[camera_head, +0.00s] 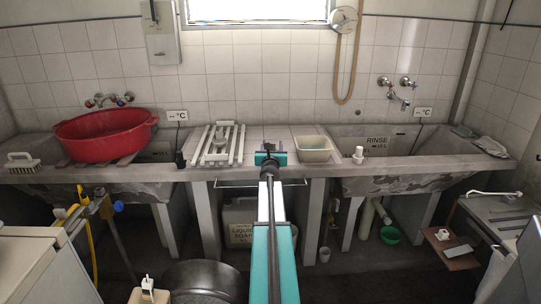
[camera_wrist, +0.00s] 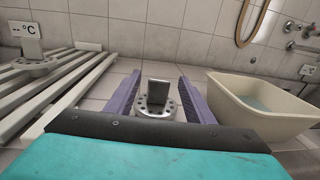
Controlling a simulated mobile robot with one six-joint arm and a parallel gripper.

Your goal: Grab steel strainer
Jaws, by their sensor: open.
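A steel strainer (camera_wrist: 157,106), a round metal disc with holes and an upright plate, stands on the tiled ledge in the middle of the wrist view. My gripper (camera_wrist: 159,78) is open, with one purple finger on each side of the strainer. I see gaps on both sides and cannot tell how deep it sits between the jaws. In the head view my gripper (camera_head: 268,150) is over the ledge between the two tubs, and the strainer cannot be made out there. A similar steel piece with a holed base (camera_wrist: 34,50) is on the slatted rack at left.
The slatted rack (camera_head: 236,142) lies left of my gripper, and a cream basin (camera_head: 316,150) with some liquid stands close on its right. A red tub (camera_head: 104,135) sits over the left washtub. The tiled wall (camera_head: 265,80) rises behind the ledge.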

